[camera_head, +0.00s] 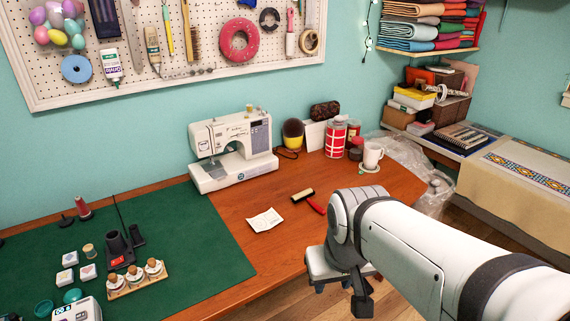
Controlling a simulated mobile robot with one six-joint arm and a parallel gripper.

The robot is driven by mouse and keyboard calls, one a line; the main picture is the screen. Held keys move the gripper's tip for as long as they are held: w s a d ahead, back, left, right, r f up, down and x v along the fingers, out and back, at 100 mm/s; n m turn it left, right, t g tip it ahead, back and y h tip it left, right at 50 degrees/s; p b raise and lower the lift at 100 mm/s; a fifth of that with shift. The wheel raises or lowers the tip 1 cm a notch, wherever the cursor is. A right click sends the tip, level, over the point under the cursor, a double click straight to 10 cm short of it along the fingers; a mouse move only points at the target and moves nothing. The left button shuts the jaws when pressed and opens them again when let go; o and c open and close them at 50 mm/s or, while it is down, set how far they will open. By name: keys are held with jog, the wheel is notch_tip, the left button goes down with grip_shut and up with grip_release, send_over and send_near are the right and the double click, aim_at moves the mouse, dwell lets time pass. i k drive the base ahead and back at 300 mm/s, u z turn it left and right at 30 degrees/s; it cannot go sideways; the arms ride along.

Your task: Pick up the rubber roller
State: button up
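The rubber roller (303,195) lies on the bare wooden part of the table, right of a white paper. It has a dark roller head and a red handle (316,206) pointing toward the lower right. My gripper (340,285) hangs at the table's front edge, below and right of the roller in the picture and apart from it. No object shows in it. My arm hides part of the gripper, and its finger opening is not clear.
A white paper (265,219) lies beside the roller. A sewing machine (232,147) stands behind. A white mug (372,156) and red tin (335,138) stand back right. A green mat (180,240) with several small items covers the left. Wood around the roller is mostly clear.

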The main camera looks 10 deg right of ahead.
aim_at(319, 209)
jog(key=i, duration=0.85)
jog(key=u, duration=0.1)
